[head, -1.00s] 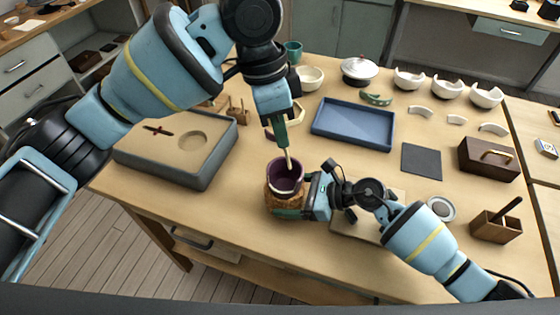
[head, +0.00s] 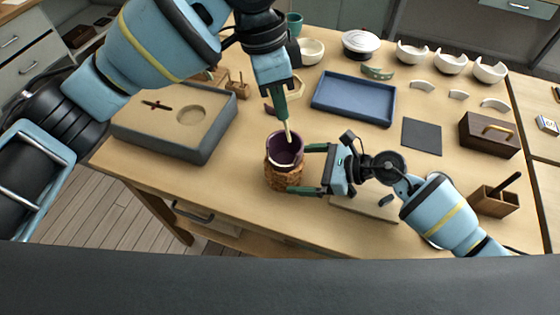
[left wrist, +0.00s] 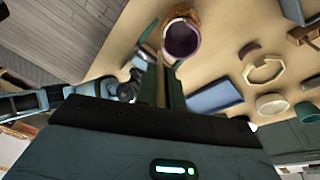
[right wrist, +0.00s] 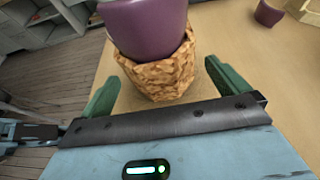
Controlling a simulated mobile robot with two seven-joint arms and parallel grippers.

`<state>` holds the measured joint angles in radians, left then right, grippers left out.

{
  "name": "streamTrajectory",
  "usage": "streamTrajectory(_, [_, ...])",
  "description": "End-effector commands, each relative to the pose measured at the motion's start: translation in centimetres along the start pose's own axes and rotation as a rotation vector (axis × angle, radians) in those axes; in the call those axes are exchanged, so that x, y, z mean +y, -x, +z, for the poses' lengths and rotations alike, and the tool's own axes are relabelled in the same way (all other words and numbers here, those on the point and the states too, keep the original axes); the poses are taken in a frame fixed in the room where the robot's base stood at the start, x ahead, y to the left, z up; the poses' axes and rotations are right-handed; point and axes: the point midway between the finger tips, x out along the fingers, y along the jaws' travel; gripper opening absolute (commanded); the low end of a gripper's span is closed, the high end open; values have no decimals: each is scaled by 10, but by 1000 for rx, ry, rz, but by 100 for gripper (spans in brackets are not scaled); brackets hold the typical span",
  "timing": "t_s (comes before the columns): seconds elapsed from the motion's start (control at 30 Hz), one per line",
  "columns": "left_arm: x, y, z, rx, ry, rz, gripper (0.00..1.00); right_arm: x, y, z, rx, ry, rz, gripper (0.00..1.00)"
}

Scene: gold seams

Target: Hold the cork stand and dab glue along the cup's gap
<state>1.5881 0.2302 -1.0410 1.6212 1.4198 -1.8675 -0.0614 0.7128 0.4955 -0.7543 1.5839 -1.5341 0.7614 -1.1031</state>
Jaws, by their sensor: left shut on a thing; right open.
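The purple cup (head: 285,148) sits upright in the rough cork stand (head: 280,178) near the table's front. Both also show in the right wrist view, the cup (right wrist: 146,28) above the stand (right wrist: 160,78). My left gripper (head: 281,98) is shut on a thin pale-tipped applicator (head: 288,131), whose tip reaches the cup's rim; contact is unclear. The cup also shows in the left wrist view (left wrist: 181,40). My right gripper (head: 305,169) is open at the stand's right, its fingers spread either side with visible gaps in the right wrist view. I cannot make out the cup's gap.
A grey tray-like block (head: 205,150) lies left, and a blue tray (head: 352,83) lies behind to the right. A dark square mat (head: 421,136), a wooden box (head: 489,134) and several white broken bowls (head: 450,63) occupy the right side. Bare tabletop surrounds the stand's left.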

Motion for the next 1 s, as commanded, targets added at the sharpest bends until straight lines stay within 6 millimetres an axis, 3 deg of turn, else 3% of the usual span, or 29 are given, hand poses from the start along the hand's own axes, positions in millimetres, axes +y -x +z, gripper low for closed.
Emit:
streamTrajectory(0.2, [0,0,0,0,0,0,0,0,45,-1,3,0,-1,100])
streamTrajectory(0.4, [0,0,0,0,0,0,0,1,72,0,1,0,1,100])
streamTrajectory(0.6, [0,0,0,0,0,0,0,0,81,0,0,-1,1,100])
streamTrajectory(1.0, [0,0,0,0,0,0,0,0,81,0,0,0,1,100])
